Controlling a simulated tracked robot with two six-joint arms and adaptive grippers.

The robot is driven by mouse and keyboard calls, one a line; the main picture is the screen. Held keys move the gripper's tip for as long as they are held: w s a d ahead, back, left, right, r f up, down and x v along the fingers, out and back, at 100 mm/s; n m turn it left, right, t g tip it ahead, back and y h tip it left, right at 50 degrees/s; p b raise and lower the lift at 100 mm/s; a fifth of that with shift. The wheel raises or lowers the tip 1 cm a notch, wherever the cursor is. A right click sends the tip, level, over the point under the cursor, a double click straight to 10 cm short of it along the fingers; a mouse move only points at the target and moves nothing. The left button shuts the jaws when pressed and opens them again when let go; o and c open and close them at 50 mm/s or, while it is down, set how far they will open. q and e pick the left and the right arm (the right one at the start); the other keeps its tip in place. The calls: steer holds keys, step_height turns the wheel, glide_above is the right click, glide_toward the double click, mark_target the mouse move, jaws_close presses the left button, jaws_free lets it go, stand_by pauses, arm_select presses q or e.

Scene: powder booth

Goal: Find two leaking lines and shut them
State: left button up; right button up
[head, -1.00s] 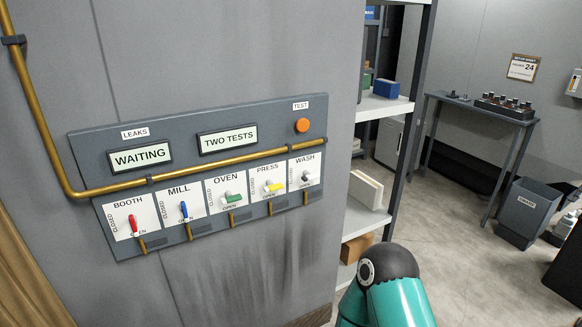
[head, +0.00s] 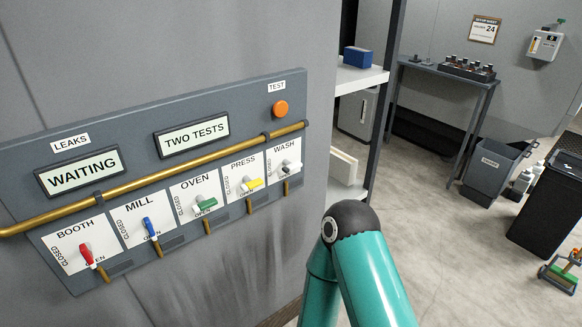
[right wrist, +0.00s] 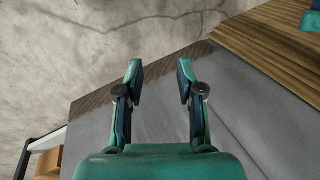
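A grey panel (head: 110,135) is on the wall at the left of the head view. Its displays read LEAKS "WAITING" (head: 79,172) and "TWO TESTS" (head: 192,135). An orange test button (head: 280,109) is at its upper right. Each has CLOSED at left and OPEN below. My right gripper (right wrist: 159,72) is open and empty in the right wrist view. My left gripper is out of view.
A shelf unit (head: 362,78) with a blue box (head: 357,57) stands right of the panel wall. Farther back are a side table (head: 447,80), a grey bin (head: 490,166) and a black bin (head: 548,205). The floor (head: 455,260) between is clear.

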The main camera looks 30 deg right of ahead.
steer(key=w+d+r+m+t+h+b, duration=0.1)
steer(key=w+d+m+t+b, duration=0.15)
steer(key=w, duration=0.35)
steer(key=w+d+r+m+t+b, duration=0.2)
steer(key=w+d, duration=0.1)
steer(key=w, duration=0.3)
steer(key=m+t+h+b, duration=0.9)
steer(key=m+t+b, duration=0.25)
steer(key=m, duration=0.35)
glide_toward(292, 165)
steer(key=shift+t, duration=0.3)
steer(key=p+x, duration=0.1)
steer(key=x, duration=0.2)
steer(key=f+p+x, duration=0.1)
steer(key=x, duration=0.2)
steer(key=p+x, duration=0.1)
steer(key=x, duration=0.3)
steer(key=shift+d+f, duration=0.1)
steer(key=shift+f, duration=0.05)
jaws_close()
